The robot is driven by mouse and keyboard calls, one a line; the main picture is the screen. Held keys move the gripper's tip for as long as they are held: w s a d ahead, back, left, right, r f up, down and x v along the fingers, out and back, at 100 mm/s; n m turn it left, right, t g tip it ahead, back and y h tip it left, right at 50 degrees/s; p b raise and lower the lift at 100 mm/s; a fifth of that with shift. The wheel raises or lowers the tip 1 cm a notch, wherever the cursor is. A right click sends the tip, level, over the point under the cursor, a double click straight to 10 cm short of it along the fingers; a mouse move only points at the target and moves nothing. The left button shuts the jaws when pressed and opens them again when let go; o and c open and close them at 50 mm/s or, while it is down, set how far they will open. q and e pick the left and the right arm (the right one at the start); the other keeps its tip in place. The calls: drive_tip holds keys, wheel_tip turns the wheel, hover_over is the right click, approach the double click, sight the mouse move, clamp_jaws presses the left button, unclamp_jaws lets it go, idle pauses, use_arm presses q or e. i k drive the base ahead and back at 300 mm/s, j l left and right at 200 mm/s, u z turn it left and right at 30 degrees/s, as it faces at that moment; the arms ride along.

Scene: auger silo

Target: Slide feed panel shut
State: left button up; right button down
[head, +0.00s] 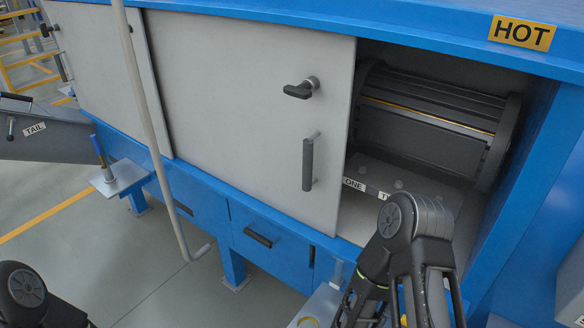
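The feed panel appears to be the light grey sliding panel (235,85) in the middle of the blue machine. It carries a black vertical bar handle (308,165) near its right edge and a black turn latch (300,88) above it. The panel stands partly open: right of its edge a wide opening shows a dark ribbed drum (430,120). Part of my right arm rises at the lower right, in front of the opening's lower part, apart from the handle in the picture. Part of my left arm shows at the lower left corner. Neither gripper's fingertips show.
A second grey panel (95,60) is at the left. A grey pole (150,120) hangs in front of the panels, bent at its foot. A yellow HOT sign (521,33) marks the top right rim. A blue drawer (255,238) sits below. A TAIL chute (40,132) juts out left.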

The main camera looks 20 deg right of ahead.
sight(228, 114)
drive_tip(key=i+j+z, duration=0.2)
drive_tip(key=j, duration=0.2)
drive_tip(key=i+j+z, duration=0.15)
drive_tip(key=j, duration=0.3)
drive_tip(key=i+j+z, duration=0.2)
drive_tip(key=j, duration=0.3)
drive_tip(key=i+j+z, duration=0.15)
drive_tip(key=j, duration=0.35)
drive_tip(key=j+z, duration=0.2)
drive_tip(key=j, duration=0.25)
drive_tip(key=i+j+z, duration=0.15)
drive_tip(key=j, duration=0.4)
